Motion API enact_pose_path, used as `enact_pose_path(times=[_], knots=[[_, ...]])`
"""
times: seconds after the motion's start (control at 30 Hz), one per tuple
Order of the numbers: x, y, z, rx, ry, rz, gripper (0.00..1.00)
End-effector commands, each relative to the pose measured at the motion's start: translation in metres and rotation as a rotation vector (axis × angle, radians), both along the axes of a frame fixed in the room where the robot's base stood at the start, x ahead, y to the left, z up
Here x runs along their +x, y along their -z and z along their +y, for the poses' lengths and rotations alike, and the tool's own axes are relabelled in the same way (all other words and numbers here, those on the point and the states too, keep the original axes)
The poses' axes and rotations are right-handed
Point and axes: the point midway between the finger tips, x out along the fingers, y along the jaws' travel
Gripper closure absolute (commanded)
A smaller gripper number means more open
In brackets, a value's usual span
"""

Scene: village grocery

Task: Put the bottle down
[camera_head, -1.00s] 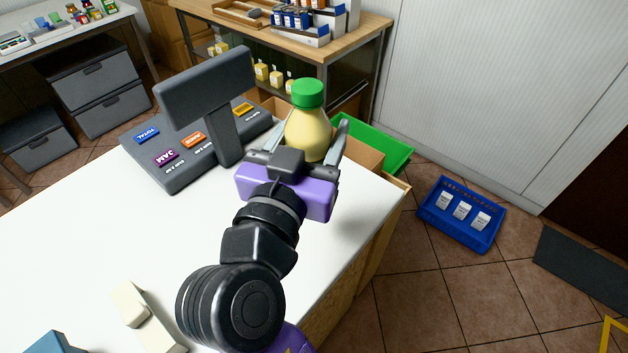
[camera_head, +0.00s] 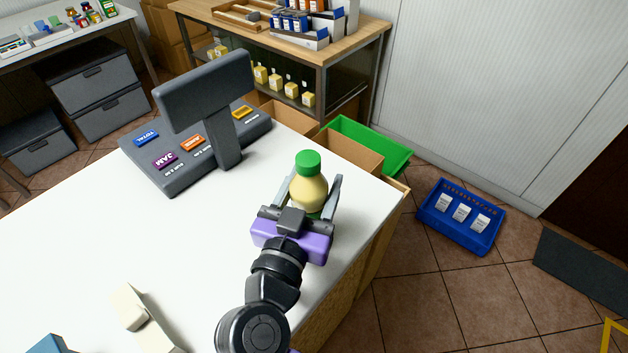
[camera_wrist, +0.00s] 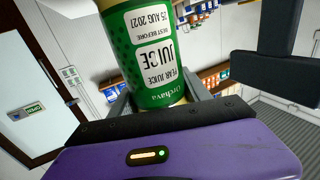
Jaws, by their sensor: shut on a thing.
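The bottle (camera_head: 309,188) is pale yellow with a green cap and stands upright between the fingers of my gripper (camera_head: 314,196). My gripper is shut on it, above or at the white counter top (camera_head: 90,240), near the counter's right edge. I cannot tell whether its base touches the counter. In the wrist view the bottle (camera_wrist: 150,60) shows a green label reading pear juice, and its cap is out of that frame. My purple gripper body fills the bottom of the wrist view.
A dark grey register (camera_head: 205,125) with a raised display stands at the counter's back. Behind the right end are a cardboard box (camera_head: 350,152) and a green crate (camera_head: 398,160). A cream object (camera_head: 140,315) lies at the front. The counter's middle is clear. A blue crate (camera_head: 462,240) is on the floor.

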Motion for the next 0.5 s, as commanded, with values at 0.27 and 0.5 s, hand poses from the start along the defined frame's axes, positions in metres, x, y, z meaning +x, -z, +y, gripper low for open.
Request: enact_pose_path(times=[0.27,0.5], knots=[[0.0002,0.003,-0.0001,0.001,0.0,0.0,0.43],[0.0001,0.0021,0.0,0.0,0.0,0.0,0.23]])
